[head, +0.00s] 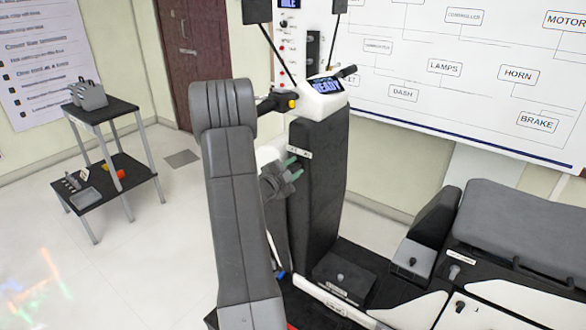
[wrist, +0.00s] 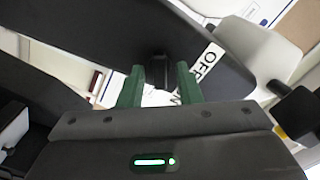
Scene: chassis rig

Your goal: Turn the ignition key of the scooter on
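The scooter's dark front panel (head: 322,180) stands upright in the head view. A small white label plate (head: 299,152) is on it, just above my gripper. My gripper (head: 293,169) has its green fingertips pointing at the panel. In the wrist view the fingers (wrist: 159,82) are apart, with a dark key (wrist: 160,70) showing between their tips. I see a gap on each side of the key. The key is not clear in the head view.
The handlebar display (head: 326,86) is lit and seems to read READY. The scooter's seat (head: 525,225) is at the right. A shelf cart (head: 105,160) with tools stands at the left. The floor between cart and scooter is clear.

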